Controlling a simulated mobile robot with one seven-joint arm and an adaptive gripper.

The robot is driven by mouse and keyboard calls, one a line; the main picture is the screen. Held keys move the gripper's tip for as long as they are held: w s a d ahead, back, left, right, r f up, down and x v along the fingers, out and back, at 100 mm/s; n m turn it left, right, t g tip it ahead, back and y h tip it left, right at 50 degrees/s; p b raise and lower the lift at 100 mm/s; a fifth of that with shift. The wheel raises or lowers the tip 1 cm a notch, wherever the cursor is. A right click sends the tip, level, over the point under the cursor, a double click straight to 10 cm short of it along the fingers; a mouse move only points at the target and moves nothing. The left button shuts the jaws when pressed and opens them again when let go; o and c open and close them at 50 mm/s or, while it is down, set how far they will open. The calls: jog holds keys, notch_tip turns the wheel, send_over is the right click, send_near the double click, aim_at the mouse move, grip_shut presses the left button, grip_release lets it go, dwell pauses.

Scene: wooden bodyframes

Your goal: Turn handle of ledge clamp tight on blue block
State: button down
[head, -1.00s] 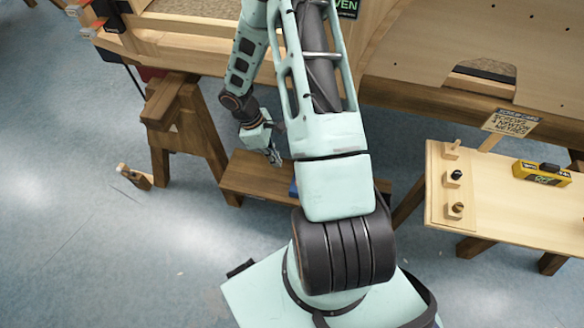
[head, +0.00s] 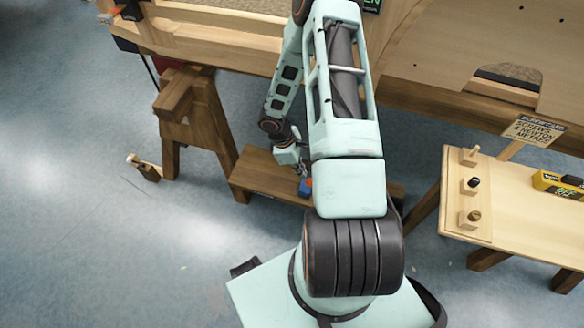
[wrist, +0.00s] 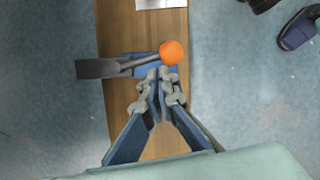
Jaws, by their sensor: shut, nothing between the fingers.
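In the wrist view, the ledge clamp (wrist: 92,68) is a dark grey piece at the left edge of the brown wooden ledge (wrist: 118,30). Its handle (wrist: 140,61) runs right across the ledge to an orange ball (wrist: 171,53). The blue block (wrist: 142,71) lies under the handle and is partly hidden. My gripper (wrist: 159,76) is shut and empty, its tips close to the ball and over the block's near edge; I cannot tell whether they touch. In the head view, the blue block (head: 305,188) shows small on the ledge (head: 258,176), with my gripper (head: 302,171) just above.
A white item (wrist: 160,3) lies farther along the ledge. A wooden trestle (head: 190,120) stands at the left. A pale workbench (head: 530,215) with pegs and a yellow device (head: 558,184) stands at the right. The floor beside the ledge is mostly clear.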

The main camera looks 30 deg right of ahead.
jog(key=shift+s+d, duration=0.2)
jog(key=shift+s+d+f+n+b, duration=0.25)
jog(key=shift+s+d+n+b, duration=0.25)
jog(key=shift+b, duration=0.3)
jog(key=shift+s+d+r+n+t+b, duration=0.1)
jog(key=shift+s+d+n+t+b, duration=0.1)
jog(key=shift+n+t+b, duration=0.25)
jog(key=w+a+r+p, duration=0.3)
jog(key=a+r, duration=0.3)
jog(key=r, duration=0.4)
jog(key=shift+w+r+p, duration=0.25)
jog(key=shift+p, duration=0.25)
